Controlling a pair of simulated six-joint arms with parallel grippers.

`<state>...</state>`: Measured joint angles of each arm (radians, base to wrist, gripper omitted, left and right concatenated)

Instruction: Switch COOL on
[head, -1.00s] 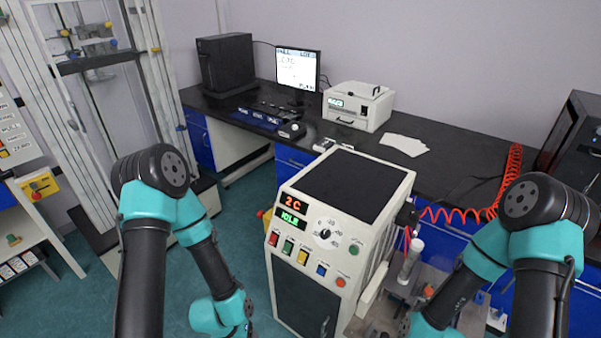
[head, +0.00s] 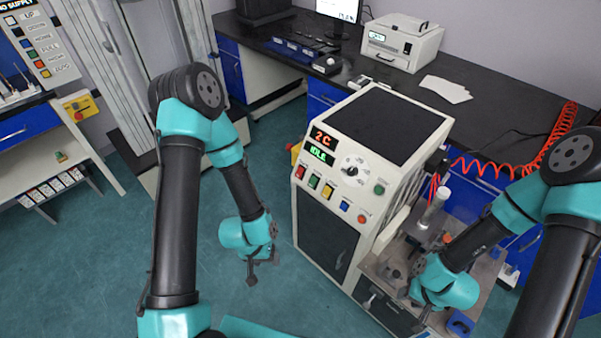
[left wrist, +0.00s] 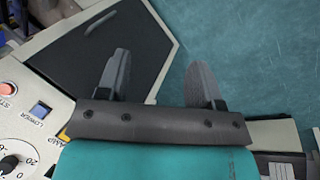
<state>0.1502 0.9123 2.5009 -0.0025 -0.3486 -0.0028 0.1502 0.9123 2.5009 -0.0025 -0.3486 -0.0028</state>
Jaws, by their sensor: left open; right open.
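The white machine's sloped control panel (head: 340,172) shows in the head view, with a red "2C" and green "IDLE" display (head: 321,146). Below are a red switch (head: 300,171), green switch (head: 313,181), yellow switch (head: 327,191), blue switch (head: 344,205) and orange-red button (head: 362,218). A round green button (head: 379,188) sits right of the dial (head: 354,167). I cannot read which one is COOL. My left gripper (head: 263,277) is open and empty, left of the machine, below panel height. The left wrist view shows its spread fingers (left wrist: 160,82). My right gripper (head: 426,314) is open near the metal side table.
The machine's dark front door (head: 325,238) faces my left gripper. A metal side table (head: 380,267) with a press-like fixture stands right of the machine. A red coiled hose (head: 500,170) hangs behind it.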

